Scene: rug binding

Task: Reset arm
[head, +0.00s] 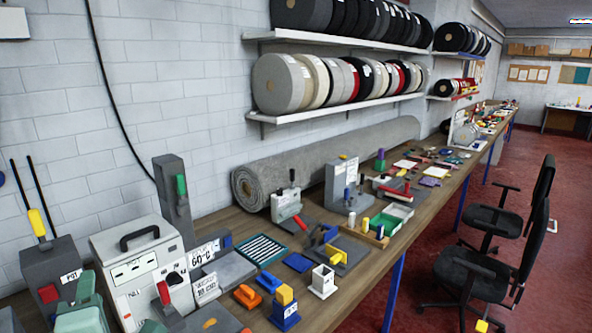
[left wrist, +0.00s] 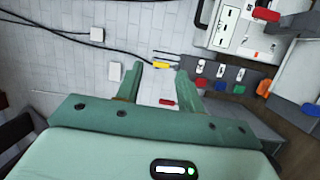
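My left gripper (left wrist: 157,82) shows in the left wrist view with its two green fingers apart and nothing between them. In the head view part of my green left gripper (head: 85,305) shows at the bottom left corner, in front of a grey box and a white machine, cut off by the picture edge. It touches nothing that I can make out. My right gripper is in neither view.
A long wooden bench (head: 345,290) holds a white machine (head: 140,270), a rolled grey rug (head: 330,155), small tools and coloured blocks. Shelves (head: 345,106) of tape rolls hang above. Black chairs (head: 490,275) stand at right on red floor.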

